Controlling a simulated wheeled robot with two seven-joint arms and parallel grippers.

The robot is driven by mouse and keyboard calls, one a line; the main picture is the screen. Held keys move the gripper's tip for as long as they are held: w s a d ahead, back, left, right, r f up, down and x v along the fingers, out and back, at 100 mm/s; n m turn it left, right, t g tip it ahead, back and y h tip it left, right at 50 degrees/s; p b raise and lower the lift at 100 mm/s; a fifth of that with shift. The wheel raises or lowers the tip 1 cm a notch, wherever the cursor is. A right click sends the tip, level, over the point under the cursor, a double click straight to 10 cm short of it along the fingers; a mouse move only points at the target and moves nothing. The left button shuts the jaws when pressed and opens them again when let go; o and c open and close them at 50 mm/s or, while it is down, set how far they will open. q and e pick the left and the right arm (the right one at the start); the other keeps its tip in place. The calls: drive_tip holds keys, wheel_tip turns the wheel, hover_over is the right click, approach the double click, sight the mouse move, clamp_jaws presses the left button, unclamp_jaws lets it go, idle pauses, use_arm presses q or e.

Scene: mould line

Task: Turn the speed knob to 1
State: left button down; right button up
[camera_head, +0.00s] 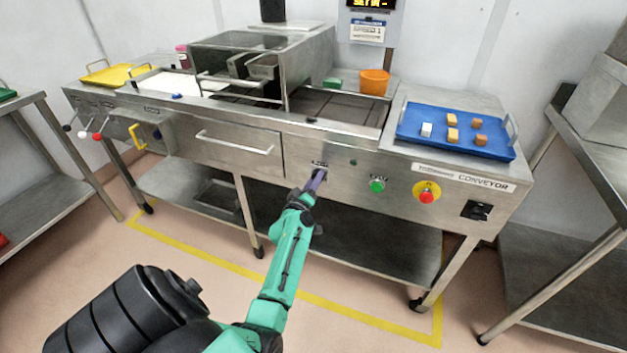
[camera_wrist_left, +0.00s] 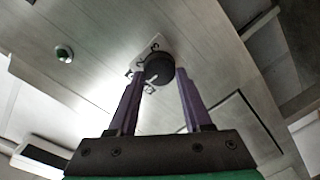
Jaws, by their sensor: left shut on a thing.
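The speed knob (camera_wrist_left: 159,67) is a round black knob on the steel front panel of the conveyor. In the left wrist view it sits between the two purple fingers of my left gripper (camera_wrist_left: 162,74), which is shut on its sides. In the head view my left gripper (camera_head: 316,181) reaches the panel just below a small label (camera_head: 320,163), and hides the knob. Small marks show around the knob in the left wrist view, but I cannot read its setting. My right gripper is not in view.
Right of the knob are a green button (camera_head: 377,185), a red emergency button (camera_head: 426,196) and a black switch (camera_head: 477,210). A blue tray (camera_head: 413,137) with several small blocks and an orange cup (camera_head: 374,82) stand on top. A drawer handle (camera_head: 233,146) is to the left.

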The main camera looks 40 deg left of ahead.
use_arm(q)
drive_tip(key=shift+w+n, duration=0.1)
drive_tip(key=shift+n, duration=0.4)
drive_tip(key=c, duration=0.5)
unclamp_jaws()
drive_tip(key=shift+o, duration=0.9)
drive_tip(key=shift+w+f, duration=0.1)
drive_tip(key=v, duration=1.4)
drive_tip(key=shift+s, duration=0.35)
